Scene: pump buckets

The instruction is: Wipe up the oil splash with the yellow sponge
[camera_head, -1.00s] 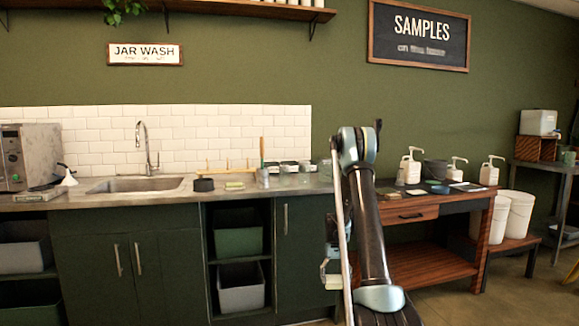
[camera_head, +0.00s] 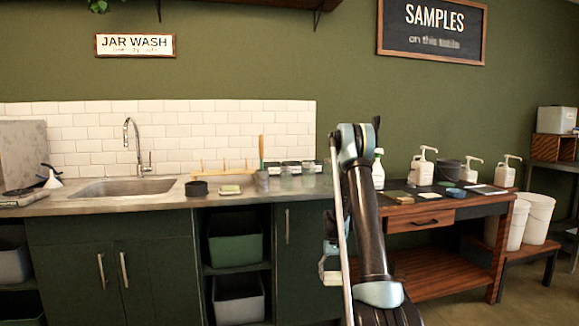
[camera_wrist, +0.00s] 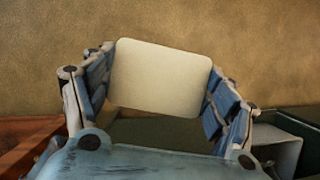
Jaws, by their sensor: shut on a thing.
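My gripper (camera_wrist: 160,84) is shut on a flat, pale cream-yellow block with rounded corners, which I take to be the yellow sponge (camera_wrist: 160,78). Its blue pads press on the block's left and right sides, above the floor in the wrist view. In the head view, my gripper (camera_head: 330,265) hangs low beside my arm, in front of the cabinets, with a pale edge of the block (camera_head: 332,277) showing. I cannot make out an oil splash clearly. My arm hides part of the counter's right end and the wooden table's left end.
The counter (camera_head: 120,203) with a sink (camera_head: 125,187) runs along the left.

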